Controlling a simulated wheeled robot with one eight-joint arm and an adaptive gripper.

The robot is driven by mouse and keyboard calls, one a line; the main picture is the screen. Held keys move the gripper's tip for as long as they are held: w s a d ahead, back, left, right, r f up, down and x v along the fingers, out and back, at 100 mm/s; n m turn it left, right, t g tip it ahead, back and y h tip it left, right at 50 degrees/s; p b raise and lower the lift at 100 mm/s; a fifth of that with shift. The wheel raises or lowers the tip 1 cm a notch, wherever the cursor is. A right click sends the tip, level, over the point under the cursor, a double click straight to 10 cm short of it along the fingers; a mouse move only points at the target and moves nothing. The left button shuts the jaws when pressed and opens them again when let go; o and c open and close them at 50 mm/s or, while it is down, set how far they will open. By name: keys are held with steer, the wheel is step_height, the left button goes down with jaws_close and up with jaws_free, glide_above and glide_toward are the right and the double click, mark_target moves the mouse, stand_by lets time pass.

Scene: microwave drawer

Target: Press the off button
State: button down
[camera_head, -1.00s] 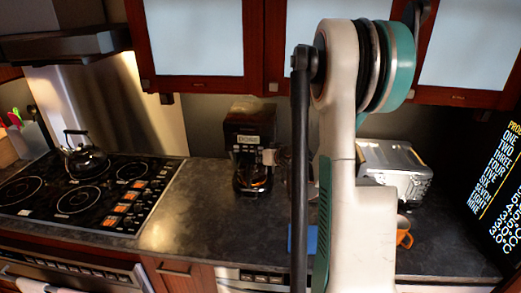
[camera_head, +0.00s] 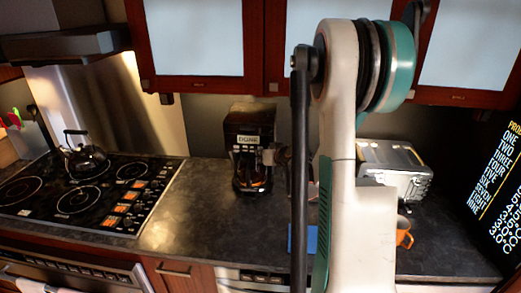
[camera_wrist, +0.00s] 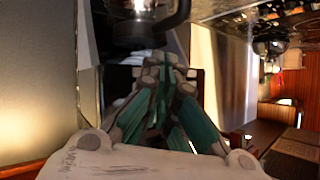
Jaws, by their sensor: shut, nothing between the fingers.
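A black coffee maker (camera_head: 248,130) with a glass carafe (camera_head: 254,177) stands at the back of the counter in the head view. Its front carries a small light panel, and I cannot make out an off button there. In the wrist view the carafe (camera_wrist: 134,12) and its dark handle show at the top edge, just beyond my gripper. My gripper (camera_wrist: 165,66) is shut and empty, its fingertips close together beside a dark surface. I cannot tell whether they touch it. In the head view my arm mostly hides the gripper, right of the coffee maker.
A toaster (camera_head: 398,168) and an orange mug (camera_head: 403,238) stand right of my arm. A black stove (camera_head: 75,205) with a kettle (camera_head: 84,160) is at the left. Red-framed cabinets (camera_head: 270,45) hang above. The counter (camera_head: 190,215) is clear between stove and coffee maker.

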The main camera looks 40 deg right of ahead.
steer(key=shift+d, duration=0.1)
steer(key=shift+w+d, duration=0.25)
steer(key=shift+w, duration=0.05)
steer(key=shift+w+d+b, duration=0.2)
steer(key=shift+d+b, duration=0.05)
steer(key=shift+b, duration=0.05)
stand_by(0.7)
steer(key=shift+s+a, duration=0.5)
steer(key=shift+a, duration=0.1)
steer(key=s+a+b, duration=0.1)
steer(key=s+a, duration=0.2)
steer(key=shift+s+a, duration=0.1)
steer(key=shift+a, duration=0.3)
stand_by(0.4)
steer(key=shift+a, duration=0.1)
stand_by(0.5)
